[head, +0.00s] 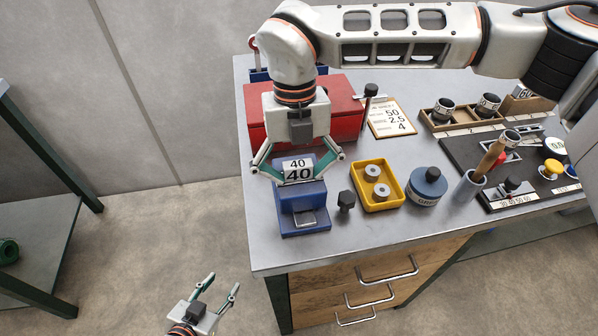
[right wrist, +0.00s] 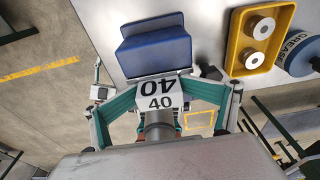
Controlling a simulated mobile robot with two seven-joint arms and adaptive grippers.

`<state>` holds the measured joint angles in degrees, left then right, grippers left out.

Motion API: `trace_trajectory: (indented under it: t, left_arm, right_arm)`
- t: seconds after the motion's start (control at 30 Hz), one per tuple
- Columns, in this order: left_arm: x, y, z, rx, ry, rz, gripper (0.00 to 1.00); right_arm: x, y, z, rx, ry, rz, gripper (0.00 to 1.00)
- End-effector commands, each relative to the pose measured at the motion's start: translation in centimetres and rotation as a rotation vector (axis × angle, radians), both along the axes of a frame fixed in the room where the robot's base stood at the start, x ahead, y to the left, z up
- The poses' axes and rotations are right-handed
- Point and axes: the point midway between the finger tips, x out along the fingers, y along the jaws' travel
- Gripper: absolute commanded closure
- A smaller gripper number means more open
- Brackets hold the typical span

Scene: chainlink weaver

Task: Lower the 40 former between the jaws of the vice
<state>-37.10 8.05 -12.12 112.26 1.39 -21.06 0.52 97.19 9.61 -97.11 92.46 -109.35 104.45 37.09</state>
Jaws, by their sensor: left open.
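The 40 former (head: 298,171) is a white block with a black 40 on two faces. It shows in the right wrist view (right wrist: 161,92) with a grey cylinder on my gripper's side. My right gripper (head: 298,176) is shut on it, a finger on each side. The blue vice (head: 303,220) sits at the bench's front left. In the head view the former covers part of the vice; the jaw gap is hidden. I cannot tell whether the former is above or between the jaws. The vice also shows in the right wrist view (right wrist: 156,55). My left gripper (head: 216,292) is open and empty, off the bench.
A black hex-headed piece (head: 346,200), yellow tray (head: 380,203) with two rings and blue grease tin (head: 427,188) stand right of the vice. A red box (head: 345,105) is behind it. A grey cup (head: 469,189) with a handled tool stands further right.

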Motion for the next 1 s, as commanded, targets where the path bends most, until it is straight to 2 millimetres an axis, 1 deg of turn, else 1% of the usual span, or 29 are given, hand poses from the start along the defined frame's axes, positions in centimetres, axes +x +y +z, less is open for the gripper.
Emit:
trace_trajectory:
  t: [0.03,0.27,0.37,0.43,0.57,0.7,0.8,0.9,1.0]
  left_arm:
    - [0.0,0.0,0.0,-0.001,0.000,-0.001,0.59]
    - [0.0,-0.1,0.3,-0.001,-0.003,0.000,0.59]
    - [0.0,-0.1,0.3,0.000,-0.003,-0.001,0.59]
    - [0.0,-0.1,0.3,-0.001,-0.003,0.000,0.59]
    - [0.0,-0.1,0.4,-0.001,-0.003,0.000,0.59]
    - [0.1,-0.1,0.4,-0.001,-0.004,0.000,0.59]
    - [0.1,-0.1,0.4,-0.001,-0.004,0.000,0.59]
    - [0.1,-0.1,0.4,-0.002,-0.004,0.000,0.59]
    - [0.1,-0.1,0.4,-0.002,-0.004,0.000,0.59]
  right_arm:
    - [0.3,-0.1,-0.1,0.000,-0.007,0.000,0.44]
    - [0.4,-0.1,0.1,0.001,-0.009,-0.002,0.44]
    - [0.6,-0.1,0.6,0.001,-0.011,-0.004,0.44]
    - [0.7,-0.1,1.3,0.001,-0.012,-0.006,0.44]
    - [1.0,0.0,3.7,0.002,-0.016,-0.005,0.44]
    - [1.3,0.1,6.7,0.002,-0.012,-0.005,0.44]
    - [1.4,0.2,8.7,0.001,-0.010,-0.005,0.44]
    - [1.5,0.3,10.2,0.000,-0.008,-0.003,0.44]
    - [1.6,0.3,11.3,-0.001,-0.004,-0.003,0.44]
